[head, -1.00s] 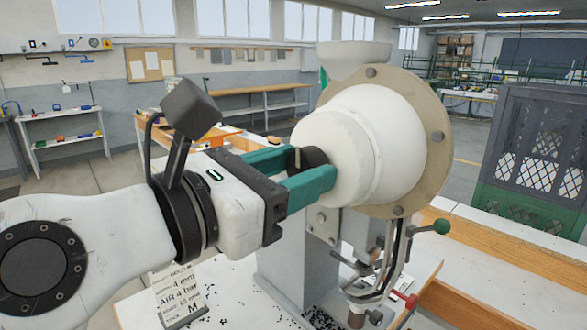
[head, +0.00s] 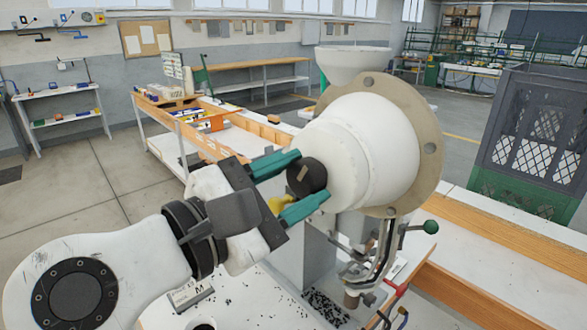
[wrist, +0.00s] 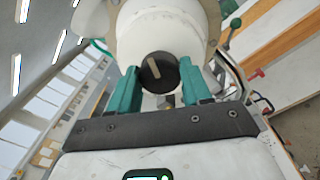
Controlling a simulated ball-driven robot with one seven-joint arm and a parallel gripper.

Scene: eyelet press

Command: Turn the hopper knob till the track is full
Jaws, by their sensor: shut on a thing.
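The hopper knob (head: 307,177) is a black round knob with a pale pointer line, on the front of the white hopper drum (head: 362,140). My gripper (head: 296,180) has its green fingers on either side of the knob, shut on it. The wrist view shows the knob (wrist: 159,72) between the fingertips, its pale line running obliquely. The track (head: 388,245) runs down below the drum toward the press; its fill is too small to tell.
A lever with a green ball (head: 430,227) sticks out right of the track. Dark bits lie scattered on the white bench top (head: 245,300) below. A dark grey crate (head: 530,135) stands at the right. A funnel (head: 352,62) tops the drum.

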